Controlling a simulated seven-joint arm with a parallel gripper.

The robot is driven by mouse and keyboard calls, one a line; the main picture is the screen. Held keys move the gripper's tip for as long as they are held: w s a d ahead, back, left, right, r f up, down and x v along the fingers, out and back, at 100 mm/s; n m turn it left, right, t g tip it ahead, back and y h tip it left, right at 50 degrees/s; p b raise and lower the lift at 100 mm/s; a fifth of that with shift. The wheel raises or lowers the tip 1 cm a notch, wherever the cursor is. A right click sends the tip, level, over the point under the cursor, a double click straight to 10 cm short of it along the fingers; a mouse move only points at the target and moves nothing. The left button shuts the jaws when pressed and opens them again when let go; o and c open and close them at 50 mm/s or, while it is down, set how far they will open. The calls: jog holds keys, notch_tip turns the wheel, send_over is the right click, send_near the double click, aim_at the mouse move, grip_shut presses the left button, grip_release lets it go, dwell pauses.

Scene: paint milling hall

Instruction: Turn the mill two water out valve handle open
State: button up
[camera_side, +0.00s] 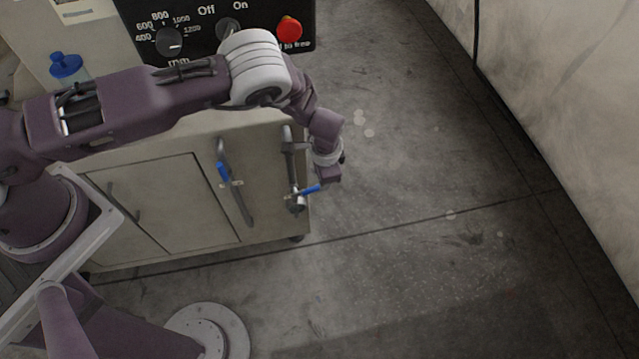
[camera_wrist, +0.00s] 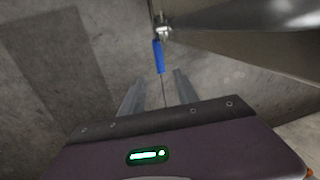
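A blue valve handle (camera_side: 311,190) sticks out to the right, across the right-hand pipe (camera_side: 291,165) on the cabinet's front. In the wrist view this blue handle (camera_wrist: 158,56) extends from a metal valve body (camera_wrist: 162,30) toward my gripper (camera_wrist: 158,88). My gripper is open and empty, its two grey fingers apart. The handle's tip lies just ahead of the gap between the fingers, with no visible grip. In the side view my gripper (camera_side: 327,177) is right of the handle, and its fingers are hard to make out. No valve label is readable.
A second pipe (camera_side: 242,200) to the left carries a blue handle (camera_side: 223,172) lying roughly along it. The cabinet (camera_side: 150,205) has a control panel (camera_side: 195,25) with dials and a red button (camera_side: 289,29). Floor right of the cabinet is clear. A pale wall (camera_side: 570,120) stands far right.

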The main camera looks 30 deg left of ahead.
jog(key=f, duration=0.4)
jog(key=a+f, duration=0.1)
jog(key=f, duration=0.1)
jog(key=shift+w, duration=0.35)
grip_shut()
dwell(0.9)
